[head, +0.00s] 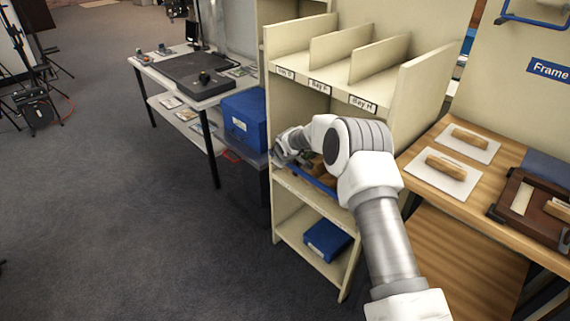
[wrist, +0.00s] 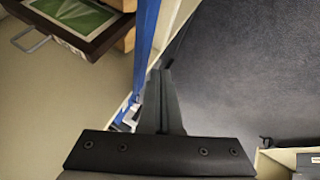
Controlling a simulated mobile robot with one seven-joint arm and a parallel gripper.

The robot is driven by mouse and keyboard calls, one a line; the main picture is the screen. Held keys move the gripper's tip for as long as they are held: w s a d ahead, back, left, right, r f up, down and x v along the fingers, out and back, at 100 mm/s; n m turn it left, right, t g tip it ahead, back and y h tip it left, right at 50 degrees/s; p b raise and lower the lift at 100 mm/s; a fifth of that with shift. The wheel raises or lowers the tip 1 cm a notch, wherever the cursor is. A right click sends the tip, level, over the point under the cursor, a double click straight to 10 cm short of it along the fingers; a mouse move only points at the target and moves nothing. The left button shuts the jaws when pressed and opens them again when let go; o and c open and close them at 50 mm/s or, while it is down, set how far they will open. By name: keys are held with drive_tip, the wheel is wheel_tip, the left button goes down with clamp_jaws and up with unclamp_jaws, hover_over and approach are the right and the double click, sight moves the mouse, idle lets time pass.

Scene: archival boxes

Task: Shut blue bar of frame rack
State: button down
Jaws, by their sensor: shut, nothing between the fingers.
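The blue bar (head: 318,183) runs along the front of the middle opening of the cream frame rack (head: 416,75). In the wrist view the bar (wrist: 145,42) stretches from the top edge down to beside my fingers. My gripper (wrist: 160,78) is shut and empty, its fingertips next to the bar; I cannot tell whether they touch it. In the head view my gripper (head: 283,158) is at the left end of the opening, partly hidden by my wrist. A dark framed picture (wrist: 75,16) with a metal handle lies behind the bar.
A blue box (head: 245,118) stands left of the rack, and another blue box (head: 327,240) lies on its bottom shelf. A wooden table (head: 415,165) with frames and wood blocks is on the right. The carpet (head: 130,240) at left is clear.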

drive_tip(key=shift+w+d+r, duration=0.1)
drive_tip(key=shift+w+d, duration=0.35)
drive_tip(key=shift+w, duration=0.2)
drive_tip(key=shift+w+d, duration=0.1)
drive_tip(key=shift+d, duration=0.05)
